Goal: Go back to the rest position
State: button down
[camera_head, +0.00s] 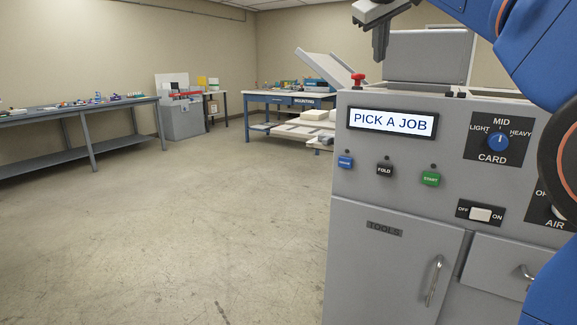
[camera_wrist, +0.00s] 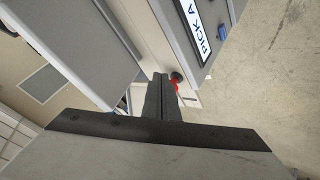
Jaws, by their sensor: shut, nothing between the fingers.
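My gripper (camera_head: 381,48) is at the top of the head view, in the air above the grey laminator (camera_head: 400,215). In the wrist view its fingers (camera_wrist: 162,97) are together with nothing between them. The laminator's screen (camera_head: 392,122) reads "PICK A JOB". A red mushroom button (camera_head: 358,79) stands on the machine's top left corner, a little below and left of the fingers. In the wrist view the red button (camera_wrist: 175,84) shows just beyond the fingertips, partly hidden. My blue arm covers the right side of the head view.
The laminator front has blue (camera_head: 345,162), black (camera_head: 385,168) and green (camera_head: 431,178) buttons, a card dial (camera_head: 498,142) and an off/on switch (camera_head: 480,214). A long bench (camera_head: 80,110) stands at the left, a mounting table (camera_head: 290,98) at the back. The floor between is clear.

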jog(key=s+d+f+m+g+y, duration=0.1)
jog(key=s+d+f, duration=0.1)
jog(key=s+f, duration=1.1)
jog(key=s+d+f+m+g+y, duration=0.1)
jog(key=s+d+f+m, duration=0.1)
jog(key=s+f, duration=1.1)
jog(key=s+d+f+m+g, duration=0.1)
jog(key=s+f, duration=1.1)
jog(key=f, duration=1.2)
jog(key=shift+s+d+f+m+y, duration=0.35)
jog(key=shift+s+d+m+y, duration=0.05)
jog(key=shift+d, duration=0.05)
